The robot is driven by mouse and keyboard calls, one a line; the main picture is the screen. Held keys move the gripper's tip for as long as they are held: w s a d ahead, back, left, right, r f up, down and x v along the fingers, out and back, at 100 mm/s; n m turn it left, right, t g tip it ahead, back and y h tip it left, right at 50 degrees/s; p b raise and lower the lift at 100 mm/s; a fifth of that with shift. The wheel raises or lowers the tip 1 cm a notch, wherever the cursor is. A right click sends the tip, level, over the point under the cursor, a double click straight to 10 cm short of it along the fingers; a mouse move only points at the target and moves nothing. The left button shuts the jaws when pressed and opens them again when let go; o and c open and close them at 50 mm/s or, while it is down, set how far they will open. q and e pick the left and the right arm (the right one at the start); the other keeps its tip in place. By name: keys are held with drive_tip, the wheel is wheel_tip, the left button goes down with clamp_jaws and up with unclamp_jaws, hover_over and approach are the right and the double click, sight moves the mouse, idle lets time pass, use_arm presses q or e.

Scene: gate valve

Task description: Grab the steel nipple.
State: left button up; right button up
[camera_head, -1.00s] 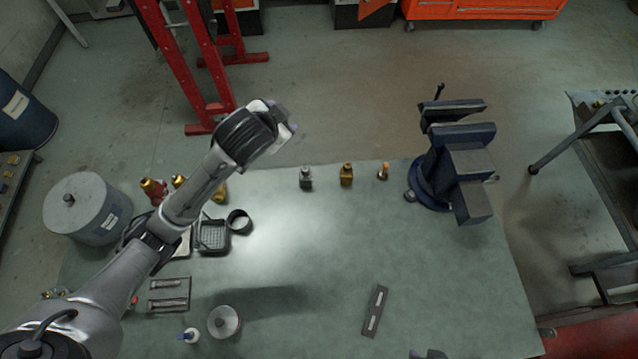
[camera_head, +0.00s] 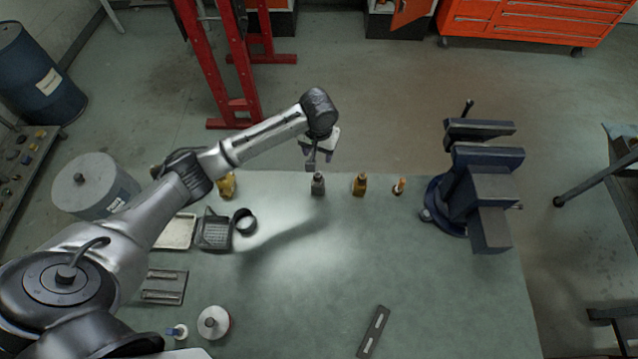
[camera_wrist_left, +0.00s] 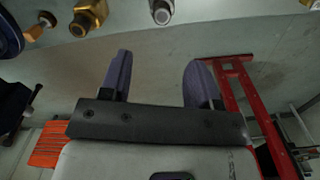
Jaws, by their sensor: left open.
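The steel nipple (camera_head: 318,185) is a small grey metal fitting standing upright near the far edge of the green workbench (camera_head: 300,290). It also shows at the top of the left wrist view (camera_wrist_left: 162,12), partly cut off by the frame edge. My left gripper (camera_head: 320,162) is open and empty, at the far edge of the bench, just beyond and above the nipple. In the left wrist view its two fingers (camera_wrist_left: 158,60) are spread apart, with the nipple ahead of the gap and not between them. My right gripper is not in view.
A brass fitting (camera_head: 360,185) and a smaller brass-coloured piece (camera_head: 399,187) stand right of the nipple. A blue vise (camera_head: 480,190) is farther right. The bench middle is clear.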

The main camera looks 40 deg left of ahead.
sight(317, 175)
use_arm(q)
wheel_tip(317, 175, down, 7)
drive_tip(key=shift+f+b, duration=0.1)
drive_tip(key=shift+b, duration=0.2)
drive_tip(key=shift+s+f, duration=0.15)
drive_tip(key=shift+f, duration=1.25)
drive_tip(key=shift+s+f, duration=0.15)
drive_tip(key=shift+f, duration=1.2)
drive_tip(key=shift+c, duration=0.2)
clamp_jaws()
